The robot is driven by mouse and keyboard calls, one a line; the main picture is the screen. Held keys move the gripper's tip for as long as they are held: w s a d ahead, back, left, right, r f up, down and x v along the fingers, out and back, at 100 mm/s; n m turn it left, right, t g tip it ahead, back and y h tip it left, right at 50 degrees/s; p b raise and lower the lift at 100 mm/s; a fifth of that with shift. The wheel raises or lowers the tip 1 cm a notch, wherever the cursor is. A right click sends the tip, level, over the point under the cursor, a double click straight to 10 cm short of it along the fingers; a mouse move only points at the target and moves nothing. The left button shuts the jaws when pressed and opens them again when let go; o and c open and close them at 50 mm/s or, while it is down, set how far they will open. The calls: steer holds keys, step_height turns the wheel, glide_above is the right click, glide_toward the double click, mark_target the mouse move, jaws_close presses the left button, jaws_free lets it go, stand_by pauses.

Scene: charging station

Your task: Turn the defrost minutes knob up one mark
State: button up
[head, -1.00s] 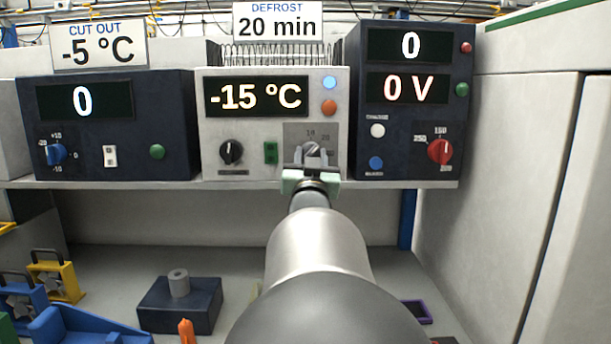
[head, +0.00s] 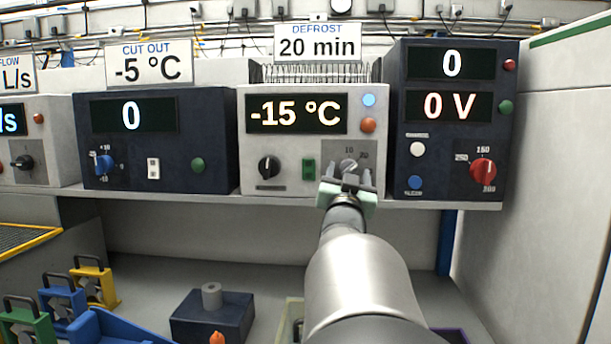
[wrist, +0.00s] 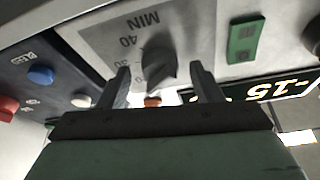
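The defrost minutes knob (head: 348,167) is a small grey knob on a grey dial plate, on the white unit reading -15 °C. It also shows in the wrist view (wrist: 158,69), on a plate with MIN and numbers. My gripper (head: 348,178) is just in front of and slightly below the knob. In the wrist view my gripper (wrist: 163,83) is open, with one finger to each side of the knob and a gap on both sides. The sign above (head: 317,43) reads DEFROST 20 min. The knob's exact pointing is hard to read.
A black knob (head: 268,168) and green switch (head: 309,170) sit left of the dial. A dark unit with a red knob (head: 483,171) stands right. A dark block (head: 212,318) and coloured clamp-like items lie on the bench below. A tall cabinet closes the right side.

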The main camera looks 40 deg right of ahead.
steer(key=b+v, duration=0.1)
steer(key=v, duration=0.6)
steer(key=shift+a, duration=0.25)
steer(key=shift+s+f, duration=0.1)
steer(key=w+a+f+n+y+p, duration=0.5)
steer(key=w+a+f+y+p, duration=0.25)
steer(key=w+a+y, duration=0.35)
steer(key=a+f+n+g+y+p, duration=0.1)
steer(key=a+f, duration=0.1)
steer(key=a, duration=0.2)
steer(key=s+a+f+n+g+y+p, duration=0.1)
steer(key=a+f, duration=0.1)
steer(key=a, duration=0.2)
steer(key=s+a+f+n+g+y+p, duration=0.1)
steer(key=a+f+y, duration=0.1)
steer(key=a+f, duration=0.1)
steer(key=shift+s+a+n+p, duration=0.1)
steer(key=shift+a+n+p, duration=0.2)
steer(key=shift+a, duration=0.55)
steer(key=s+a+f+n+g+y+p, duration=0.1)
steer(key=s+a+f+n+g+p, duration=0.1)
steer(key=s+a, duration=0.5)
steer(key=s+a+f+n+g+y+p, duration=0.2)
steer(key=s+a+f+n+g+p, duration=0.1)
steer(key=s+a+g, duration=0.4)
steer(key=s+p, duration=0.1)
steer(key=s, duration=0.2)
steer(key=shift+a+f+y, duration=0.2)
steer(key=shift+f+y, duration=0.1)
